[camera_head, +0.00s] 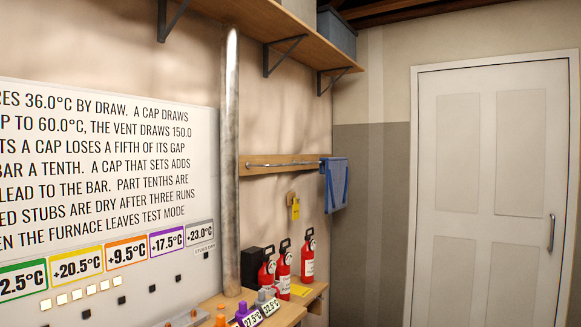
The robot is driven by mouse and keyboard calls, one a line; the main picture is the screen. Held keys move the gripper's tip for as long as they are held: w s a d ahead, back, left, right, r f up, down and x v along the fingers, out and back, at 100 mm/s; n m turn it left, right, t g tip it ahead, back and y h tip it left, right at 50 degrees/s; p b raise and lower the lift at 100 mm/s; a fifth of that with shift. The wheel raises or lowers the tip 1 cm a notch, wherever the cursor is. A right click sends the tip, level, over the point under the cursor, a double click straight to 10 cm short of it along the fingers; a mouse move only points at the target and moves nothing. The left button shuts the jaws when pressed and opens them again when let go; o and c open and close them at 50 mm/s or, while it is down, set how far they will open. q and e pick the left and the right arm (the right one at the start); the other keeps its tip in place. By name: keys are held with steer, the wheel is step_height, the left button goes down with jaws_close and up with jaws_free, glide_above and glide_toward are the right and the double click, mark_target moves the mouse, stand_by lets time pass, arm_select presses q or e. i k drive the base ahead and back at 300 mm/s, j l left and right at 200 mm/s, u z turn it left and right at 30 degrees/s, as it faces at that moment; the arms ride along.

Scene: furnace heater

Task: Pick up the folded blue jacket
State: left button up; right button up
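A folded blue jacket (335,184) hangs over the right end of a metal rail on a wooden wall board (262,165), in the middle of the view. It hangs clear above the bench and close to the wall. Neither of my grippers shows in the head view, so their state and distance from the jacket cannot be seen.
A wooden bench (284,313) below holds red fire extinguishers (307,256), coloured caps and temperature tags. A vertical metal pipe (231,160) stands left of the rail. A shelf (262,26) runs overhead. A closed white door (490,190) is at right.

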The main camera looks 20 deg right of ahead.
mark_target(335, 184)
steer(key=i+l, duration=0.15)
steer(key=l, duration=0.2)
steer(key=i+l, duration=0.15)
steer(key=l, duration=0.2)
steer(key=i+l+u, duration=0.1)
steer(key=l, duration=0.3)
steer(key=i+l, duration=0.2)
steer(key=l, duration=0.15)
steer(key=i+l, duration=0.1)
steer(key=l, duration=0.25)
steer(key=i+l, duration=0.15)
steer(key=l, duration=0.25)
steer(key=i+l+u, duration=0.1)
steer(key=l, duration=0.25)
steer(key=i+l, duration=0.15)
steer(key=l, duration=0.25)
